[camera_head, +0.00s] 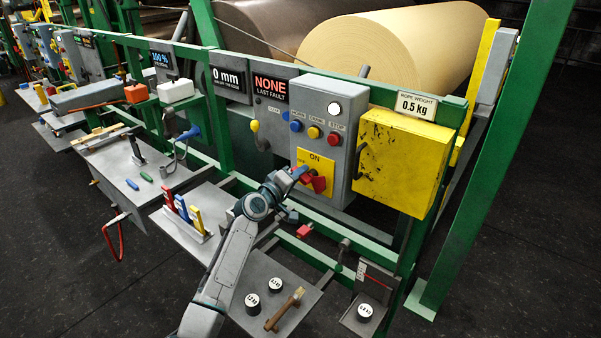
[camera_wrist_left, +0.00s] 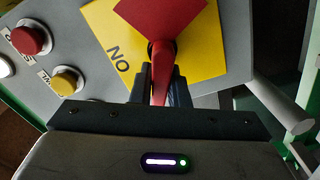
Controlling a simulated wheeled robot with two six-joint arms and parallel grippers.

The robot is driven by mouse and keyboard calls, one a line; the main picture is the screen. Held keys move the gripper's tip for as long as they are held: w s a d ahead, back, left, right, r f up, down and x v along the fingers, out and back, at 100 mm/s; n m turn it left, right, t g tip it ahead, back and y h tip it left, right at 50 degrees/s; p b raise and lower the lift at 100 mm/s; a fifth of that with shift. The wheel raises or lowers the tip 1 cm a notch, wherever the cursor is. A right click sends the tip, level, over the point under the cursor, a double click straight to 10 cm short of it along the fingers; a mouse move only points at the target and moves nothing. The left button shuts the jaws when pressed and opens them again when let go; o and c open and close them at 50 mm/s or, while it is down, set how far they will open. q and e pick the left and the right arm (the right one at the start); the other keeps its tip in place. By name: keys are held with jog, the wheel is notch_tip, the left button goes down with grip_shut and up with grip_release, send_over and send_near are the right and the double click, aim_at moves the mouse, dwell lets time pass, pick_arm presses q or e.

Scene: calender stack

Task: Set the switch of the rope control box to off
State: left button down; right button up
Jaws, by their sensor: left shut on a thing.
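The rope control box (camera_head: 345,105) is a grey box on the green rail, with a white lamp, blue, yellow and red buttons and a yellow switch plate (camera_head: 328,167). The plate reads ON at its top. The red switch (camera_head: 318,184) sits on this plate. My left gripper (camera_head: 303,174) is at the switch from the lower left. In the left wrist view the red switch handle (camera_wrist_left: 161,62) is between the two dark fingers, which are shut on it. The fingers partly hide the handle, and its exact setting is hard to tell. My right gripper is not in view.
A yellow box (camera_head: 402,165) hangs just right of the control box, with a rope weight sign (camera_head: 403,104) above. A display reading NONE (camera_head: 270,85) stands left. Below are grey shelves with black weights (camera_head: 252,301) and a wooden-handled tool (camera_head: 284,310).

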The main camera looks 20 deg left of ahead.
pick_arm(q)
jog(key=n, duration=0.2)
jog(key=f+n+p, duration=0.1)
jog(key=n, duration=0.2)
jog(key=shift+a+f, duration=0.1)
jog(key=shift+a, duration=0.05)
jog(key=shift+f, duration=0.1)
dwell(0.5)
jog(key=c, duration=1.4)
grip_release()
jog(key=b+v, duration=0.2)
jog(key=v, duration=0.9)
